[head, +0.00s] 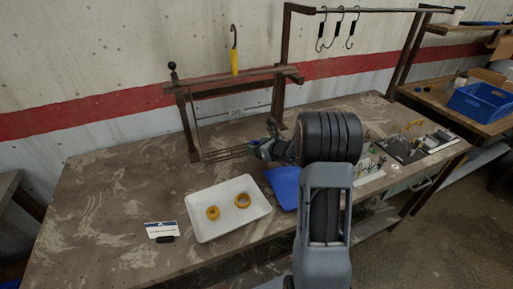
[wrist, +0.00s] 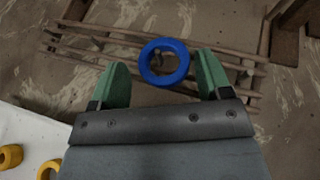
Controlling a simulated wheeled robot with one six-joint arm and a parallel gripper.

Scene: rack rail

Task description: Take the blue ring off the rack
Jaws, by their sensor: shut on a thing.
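The blue ring (wrist: 164,78) shows in the wrist view between the green fingers of my gripper (wrist: 163,72), which is shut on it. Its hole faces the camera, and a small dark piece shows inside the hole; I cannot tell whether it is a hook or peg of the rack. The rack (head: 232,83) stands on the table in the head view, a wooden frame with a top beam and thin rods low down. Its rods (wrist: 90,45) lie behind the ring in the wrist view.
A white tray (head: 204,233) with two yellow rings (head: 213,212) lies in front of the rack. A blue flat item (head: 283,187) is partly behind my arm. A yellow-handled tool (head: 234,62) stands above the beam. Small parts crowd the table's right; its left is mostly clear.

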